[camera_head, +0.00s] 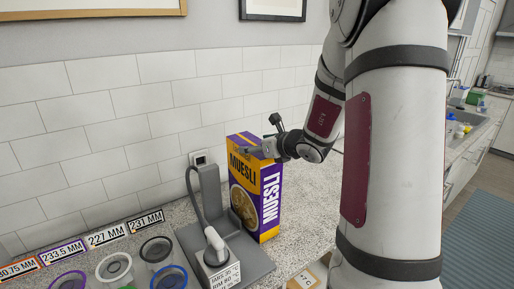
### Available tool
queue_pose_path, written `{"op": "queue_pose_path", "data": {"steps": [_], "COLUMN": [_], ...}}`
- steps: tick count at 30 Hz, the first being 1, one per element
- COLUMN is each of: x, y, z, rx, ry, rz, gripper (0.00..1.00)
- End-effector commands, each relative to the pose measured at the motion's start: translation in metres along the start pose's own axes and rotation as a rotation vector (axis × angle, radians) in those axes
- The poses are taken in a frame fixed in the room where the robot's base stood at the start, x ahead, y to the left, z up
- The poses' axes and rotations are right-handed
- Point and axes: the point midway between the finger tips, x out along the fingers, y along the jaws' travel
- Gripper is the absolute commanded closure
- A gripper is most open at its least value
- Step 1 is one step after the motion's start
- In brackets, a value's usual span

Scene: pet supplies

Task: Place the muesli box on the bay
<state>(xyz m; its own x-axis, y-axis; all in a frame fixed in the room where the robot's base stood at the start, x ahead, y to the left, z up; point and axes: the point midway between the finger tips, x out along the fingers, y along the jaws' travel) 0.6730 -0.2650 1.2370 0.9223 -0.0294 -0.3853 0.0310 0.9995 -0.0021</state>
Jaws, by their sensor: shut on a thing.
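The muesli box (270,200) is yellow and purple with "MUESLI" on two faces. It stands upright at the back of the speckled counter, just behind and right of a grey stand. My gripper (262,149) is at the box's top edge, shut on it, with the arm reaching in from the right. The fingertips are small and partly hidden against the box. I cannot tell whether the box's bottom touches the counter or is slightly above it. No area is clearly marked as the bay.
The grey stand (211,190) has a flat base, a hose and a temperature label. Several cups, one with a blue rim (168,279), stand left of it, before millimetre labels (107,235). A small cardboard box (308,276) is at the front. A tiled wall (100,105) closes the back.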

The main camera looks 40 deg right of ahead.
Motion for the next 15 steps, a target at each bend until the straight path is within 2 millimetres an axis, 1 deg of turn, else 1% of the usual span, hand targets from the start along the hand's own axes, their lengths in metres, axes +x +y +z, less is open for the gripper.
{"op": "queue_pose_path", "data": {"steps": [14,15], "x": [0.0031,0.0024], "y": [-0.0003,-0.0002], "z": [-0.0039,-0.0049], "rx": [-0.002,-0.001], "ry": [-0.006,-0.002], "rz": [-0.001,-0.001], "gripper": [0.91,0.20]}}
